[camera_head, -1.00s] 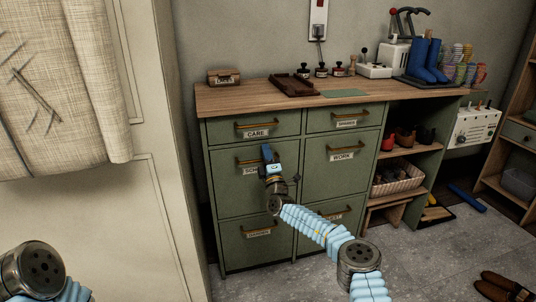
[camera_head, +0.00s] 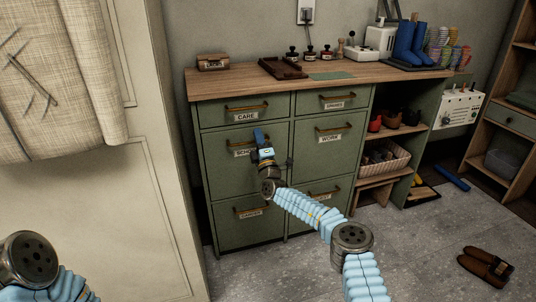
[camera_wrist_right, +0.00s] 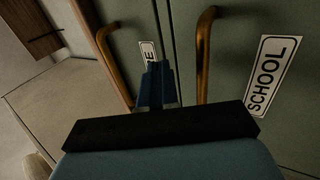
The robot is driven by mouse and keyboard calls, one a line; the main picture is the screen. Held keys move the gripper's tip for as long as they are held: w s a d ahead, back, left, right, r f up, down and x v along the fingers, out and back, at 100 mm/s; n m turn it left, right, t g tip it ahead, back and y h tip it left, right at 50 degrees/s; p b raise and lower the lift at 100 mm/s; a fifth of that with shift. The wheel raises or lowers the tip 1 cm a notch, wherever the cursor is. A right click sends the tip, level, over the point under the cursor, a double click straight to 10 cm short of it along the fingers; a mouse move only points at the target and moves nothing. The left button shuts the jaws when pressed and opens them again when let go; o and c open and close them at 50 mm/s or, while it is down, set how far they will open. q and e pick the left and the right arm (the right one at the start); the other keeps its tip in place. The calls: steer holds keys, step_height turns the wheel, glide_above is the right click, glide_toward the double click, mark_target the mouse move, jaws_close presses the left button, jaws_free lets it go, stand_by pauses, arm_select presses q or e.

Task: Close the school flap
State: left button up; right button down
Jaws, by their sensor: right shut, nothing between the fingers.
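The school flap (camera_head: 225,175) is a green front at the left middle of the cabinet, with a brass bar handle and a label that reads SCHOOL in the right wrist view (camera_wrist_right: 271,76). In the head view the flap looks flush with the fronts around it. My right gripper (camera_head: 259,137) is in front of the flap's upper right part, shut and empty. In the right wrist view its blue fingers (camera_wrist_right: 157,86) point between two brass handles; whether they touch the front I cannot tell. Of my left arm only a joint shows; its gripper is out of the picture.
The CARE drawer (camera_head: 220,112) is above the flap and the WORK flap (camera_head: 350,152) is to its right; both look shut. The wooden top (camera_head: 235,84) carries a box, stamps and blue boots. Brown shoes (camera_head: 486,267) lie on the floor at the right.

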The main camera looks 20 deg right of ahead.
steer(key=s, duration=1)
steer(key=s+a+f+n+g+y, duration=0.3)
steer(key=s+a+n+g+y, duration=0.15)
steer(key=a+n+y, duration=0.35)
steer(key=s+a+f+n+g+y, duration=0.2)
steer(key=s+a+n+g+y, duration=0.25)
steer(key=a+n+y, duration=0.4)
steer(key=s+a+f+n+g, duration=1.1)
steer(key=s+a+f+n, duration=0.15)
steer(key=s, duration=0.35)
steer(key=s+d+f+n+g+h, duration=0.3)
steer(key=s+f+n+h, duration=0.1)
steer(key=s+f+n, duration=0.25)
steer(key=s+d+f+n+g+h, duration=0.25)
steer(key=s+f+n+h, duration=0.2)
steer(key=s+f, duration=0.35)
steer(key=s+d+f+n+t+h, duration=0.1)
steer(key=s+d+f+n+h, duration=0.1)
steer(key=d+n, duration=0.4)
steer(key=s+d+f+n+t+h, duration=0.1)
steer(key=s+d+f+n+h, duration=0.1)
steer(key=s+d+n, duration=0.2)
steer(key=d+n, duration=0.2)
steer(key=d, duration=0.1)
steer(key=shift+s+d+f+h+p, duration=0.2)
steer(key=shift+s+h+p, duration=0.1)
steer(key=shift+s+p, duration=0.1)
